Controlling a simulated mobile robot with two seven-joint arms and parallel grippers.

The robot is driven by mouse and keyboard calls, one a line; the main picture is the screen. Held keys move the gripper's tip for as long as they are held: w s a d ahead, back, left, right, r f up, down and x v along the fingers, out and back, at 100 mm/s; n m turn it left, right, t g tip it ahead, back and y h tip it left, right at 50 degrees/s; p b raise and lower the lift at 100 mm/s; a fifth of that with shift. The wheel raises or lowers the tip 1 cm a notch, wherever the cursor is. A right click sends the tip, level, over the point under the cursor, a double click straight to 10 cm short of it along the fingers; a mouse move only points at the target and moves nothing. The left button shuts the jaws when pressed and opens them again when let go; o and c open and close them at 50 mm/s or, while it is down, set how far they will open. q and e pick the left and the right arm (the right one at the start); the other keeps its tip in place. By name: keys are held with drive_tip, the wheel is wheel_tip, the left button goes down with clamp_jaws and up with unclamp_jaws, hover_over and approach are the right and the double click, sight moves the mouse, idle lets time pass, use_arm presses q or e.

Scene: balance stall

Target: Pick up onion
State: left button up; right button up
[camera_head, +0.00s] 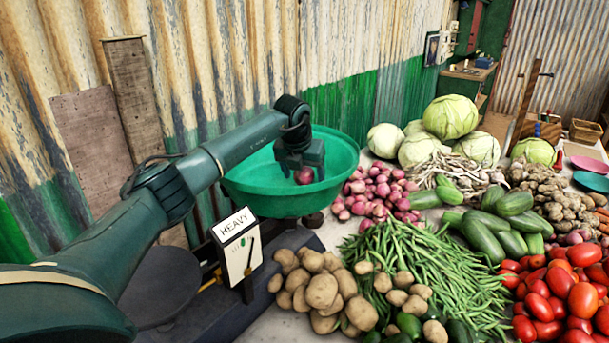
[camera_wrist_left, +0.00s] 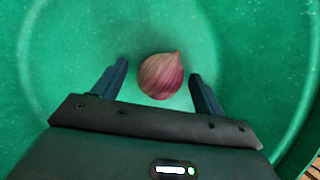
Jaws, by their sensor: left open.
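A single purple-red onion (camera_wrist_left: 161,76) lies in the green scale pan (camera_head: 250,202). In the head view the onion (camera_head: 304,176) shows just below my left gripper (camera_head: 302,172). My left gripper points down into the pan. In the left wrist view my left gripper (camera_wrist_left: 158,82) is open, with one finger on each side of the onion and a gap to each finger. I cannot tell how far down the fingers reach around it. The pan's floor (camera_wrist_left: 245,45) around the onion is bare. My right gripper is in neither view.
A heap of similar onions (camera_head: 372,192) lies right of the pan. Potatoes (camera_head: 322,290), green beans (camera_head: 425,265), cucumbers (camera_head: 500,225), tomatoes (camera_head: 560,295) and cabbages (camera_head: 450,117) crowd the table. A "HEAVY" sign (camera_head: 238,245) stands before the pan. A corrugated wall (camera_head: 240,60) rises behind.

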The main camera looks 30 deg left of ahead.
use_arm(q)
drive_tip(key=shift+c, duration=0.2)
drive_tip(key=c, duration=1)
